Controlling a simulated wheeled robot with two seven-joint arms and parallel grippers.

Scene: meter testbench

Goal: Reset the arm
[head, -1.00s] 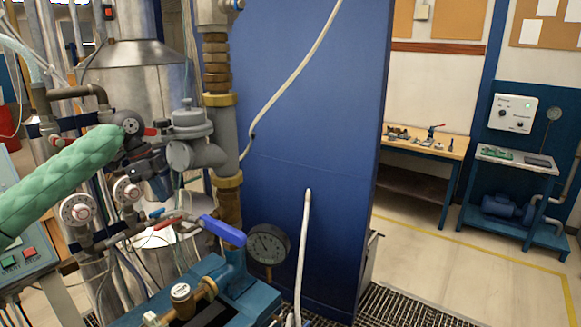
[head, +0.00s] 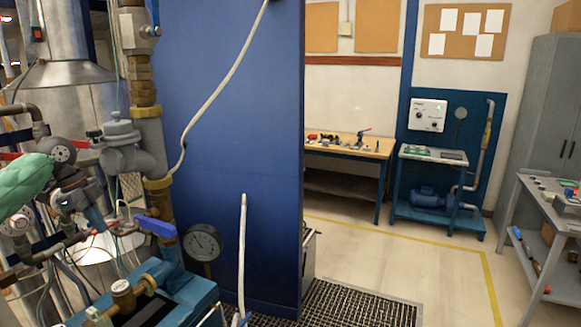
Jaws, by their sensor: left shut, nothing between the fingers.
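My left arm, in a green quilted sleeve, comes in from the left edge. Its dark left gripper (head: 95,215) points down among the pipes and valves of the test rig and is shut, holding nothing that I can see. Its tips are hard to separate from the pipework, and I cannot tell whether they touch it. The blue lever handle (head: 156,227) is just right of the gripper. A round pressure gauge (head: 202,242) is further right. My right gripper is out of view.
A tall blue panel (head: 235,130) stands right of the rig, with a white hose across it. A floor grate (head: 360,305) lies in front. Open floor extends right, to a wooden bench (head: 350,147), a blue pump stand (head: 437,212) and a grey table (head: 545,205).

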